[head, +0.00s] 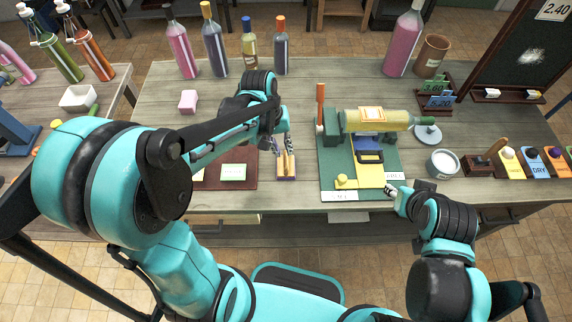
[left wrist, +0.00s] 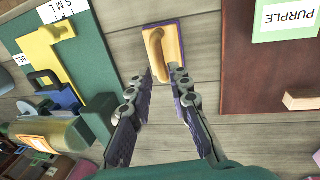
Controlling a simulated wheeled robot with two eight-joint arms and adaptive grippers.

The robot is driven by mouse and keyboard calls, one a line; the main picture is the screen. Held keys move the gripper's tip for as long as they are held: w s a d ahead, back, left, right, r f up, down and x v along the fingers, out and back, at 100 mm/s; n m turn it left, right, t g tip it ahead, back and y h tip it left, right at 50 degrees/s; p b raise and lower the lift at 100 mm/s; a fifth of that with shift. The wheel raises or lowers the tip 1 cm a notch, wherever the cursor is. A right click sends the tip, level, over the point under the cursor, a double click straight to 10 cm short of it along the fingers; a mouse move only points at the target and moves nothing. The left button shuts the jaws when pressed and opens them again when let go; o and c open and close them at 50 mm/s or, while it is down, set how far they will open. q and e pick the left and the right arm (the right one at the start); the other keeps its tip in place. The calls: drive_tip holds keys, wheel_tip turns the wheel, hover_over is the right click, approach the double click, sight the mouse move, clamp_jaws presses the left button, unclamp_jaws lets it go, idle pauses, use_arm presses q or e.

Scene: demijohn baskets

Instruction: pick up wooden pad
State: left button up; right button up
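The wooden pad (head: 287,172) is a small block with a purple edge and a light wooden handle, lying on the grey table between the dark red mat and the green mat.
The green mat (head: 331,167) holds a cradle with a yellow-green bottle (head: 390,119) and yellow and blue stencils. The dark red mat (head: 243,181) lies left of the pad with a green label card.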

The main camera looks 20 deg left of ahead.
sight(285, 156)
use_arm(q)
drive_tip(key=f, duration=0.1)
drive_tip(key=f+b, duration=0.1)
drive_tip(key=f, duration=0.1)
drive_tip(key=d+f+b, duration=0.1)
drive_tip(key=f, duration=0.1)
drive_tip(key=shift+w+f, duration=0.2)
drive_tip(key=shift+f, duration=0.05)
drive_tip(key=shift+r, duration=0.1)
drive_tip(key=shift+c, duration=0.7)
clamp_jaws()
